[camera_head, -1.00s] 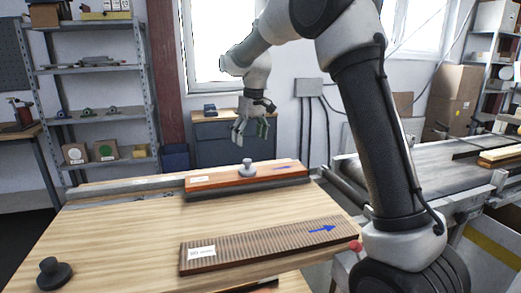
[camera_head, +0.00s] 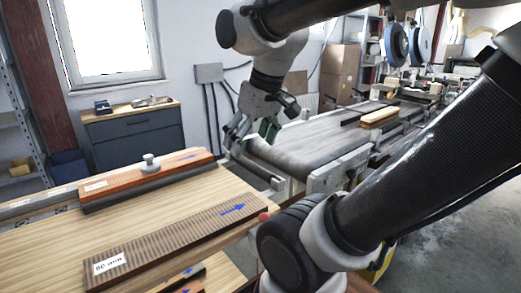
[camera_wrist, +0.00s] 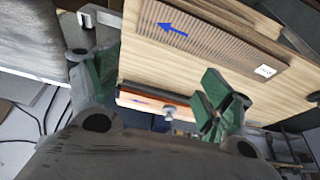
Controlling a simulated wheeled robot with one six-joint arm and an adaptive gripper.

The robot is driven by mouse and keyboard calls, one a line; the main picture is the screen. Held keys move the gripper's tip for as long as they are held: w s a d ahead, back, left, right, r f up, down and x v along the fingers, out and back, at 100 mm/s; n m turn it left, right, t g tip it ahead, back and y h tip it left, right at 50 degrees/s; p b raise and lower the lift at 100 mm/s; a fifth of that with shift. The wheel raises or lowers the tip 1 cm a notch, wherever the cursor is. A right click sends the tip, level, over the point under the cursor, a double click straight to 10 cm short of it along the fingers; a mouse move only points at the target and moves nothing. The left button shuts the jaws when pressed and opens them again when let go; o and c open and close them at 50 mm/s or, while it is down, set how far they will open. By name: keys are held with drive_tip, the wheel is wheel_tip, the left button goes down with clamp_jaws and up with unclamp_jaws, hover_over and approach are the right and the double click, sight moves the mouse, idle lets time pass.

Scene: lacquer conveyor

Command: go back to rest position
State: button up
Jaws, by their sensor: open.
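My gripper (camera_head: 254,133) hangs in the air past the right end of the wooden table (camera_head: 230,186), near the conveyor. Its green-padded fingers are apart in the wrist view (camera_wrist: 155,85), with nothing held between them. A ribbed brown board (camera_head: 170,242) with a blue arrow and a white label lies on the table's near side. A reddish board (camera_head: 130,185) with a grey knob (camera_head: 150,163) lies at the table's far edge. Both boards also show below the fingers in the wrist view.
A conveyor (camera_head: 315,140) runs away to the right, with light wooden planks (camera_head: 380,117) on it. A dark cabinet (camera_head: 135,135) stands behind the table. Cardboard boxes (camera_head: 338,72) stand at the back. Open floor (camera_head: 450,200) shows at the right.

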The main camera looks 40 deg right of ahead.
drive_tip(key=shift+s+d+f, duration=0.15)
drive_tip(key=shift+s+f, duration=0.3)
drive_tip(key=shift+s, duration=0.3)
drive_tip(key=shift+s+d+f, duration=0.1)
drive_tip(key=shift+s+f, duration=0.35)
drive_tip(key=shift+s, duration=0.3)
